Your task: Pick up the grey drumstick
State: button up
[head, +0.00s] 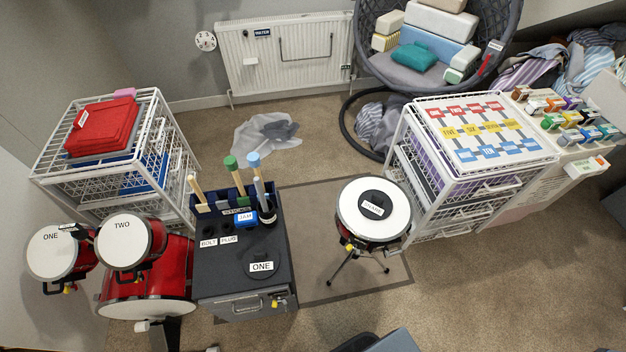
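A pale wooden stick (196,188) stands at the left of the same holder row. My gripper cannot be made out in the head view.
Red drums (123,242) stand left of the cabinet, a snare drum (345,212) on a tripod to its right. White wire drawer units (175,150) (425,222) stand on both sides. Dark shapes at the bottom edge are unclear. Carpet (480,290) is open at the lower right.

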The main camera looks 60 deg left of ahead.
aim_at(257, 182)
jog(key=i, duration=0.5)
jog(key=u, duration=3.6)
jog(key=i, duration=0.5)
